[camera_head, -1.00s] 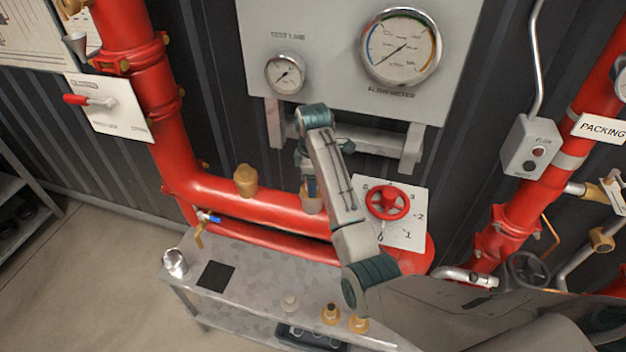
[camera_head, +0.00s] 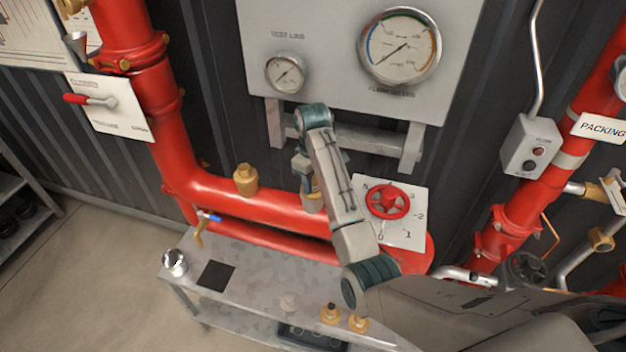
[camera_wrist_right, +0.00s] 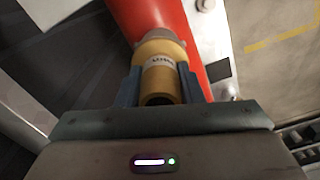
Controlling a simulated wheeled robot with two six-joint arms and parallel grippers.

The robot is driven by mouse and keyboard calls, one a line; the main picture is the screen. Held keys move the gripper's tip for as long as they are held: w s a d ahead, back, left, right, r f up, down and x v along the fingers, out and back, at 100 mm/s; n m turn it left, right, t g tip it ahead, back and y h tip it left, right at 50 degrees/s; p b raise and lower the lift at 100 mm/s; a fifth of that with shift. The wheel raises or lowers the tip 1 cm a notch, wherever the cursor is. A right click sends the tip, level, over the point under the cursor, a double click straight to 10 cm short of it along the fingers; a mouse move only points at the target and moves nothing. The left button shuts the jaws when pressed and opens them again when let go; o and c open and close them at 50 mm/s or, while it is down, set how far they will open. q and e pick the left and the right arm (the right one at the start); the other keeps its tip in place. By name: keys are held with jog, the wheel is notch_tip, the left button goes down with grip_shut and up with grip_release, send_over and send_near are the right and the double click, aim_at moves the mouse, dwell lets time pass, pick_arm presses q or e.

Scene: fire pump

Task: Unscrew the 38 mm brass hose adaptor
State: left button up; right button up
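The brass hose adaptor (camera_head: 313,196) stands on an outlet of the red horizontal pipe, partly hidden by my right arm. In the right wrist view the adaptor (camera_wrist_right: 160,72) carries a small pale label, and its round open end faces the gripper. My right gripper (camera_wrist_right: 160,88) has a blue-grey finger on each side of the adaptor; the fingers look closed against its sides. In the head view the right gripper (camera_head: 308,182) points down at the pipe. My left gripper is out of view.
Another brass fitting (camera_head: 246,181) stands on the pipe to the left. A red handwheel (camera_head: 388,201) is close right of my arm. Below, a grey bench (camera_head: 250,288) holds a silver piece (camera_head: 175,262), a dark square (camera_head: 216,276) and small brass fittings (camera_head: 330,313).

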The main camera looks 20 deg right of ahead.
jog(key=n, duration=0.4)
jog(key=shift+c, duration=0.2)
jog(key=shift+n, duration=1.2)
jog(key=shift+w, duration=0.1)
jog(key=shift+n, duration=0.6)
jog(key=o, duration=0.8)
jog(key=shift+n, duration=0.4)
jog(key=o, duration=0.5)
jog(key=shift+d, duration=0.1)
jog(key=shift+c, duration=0.2)
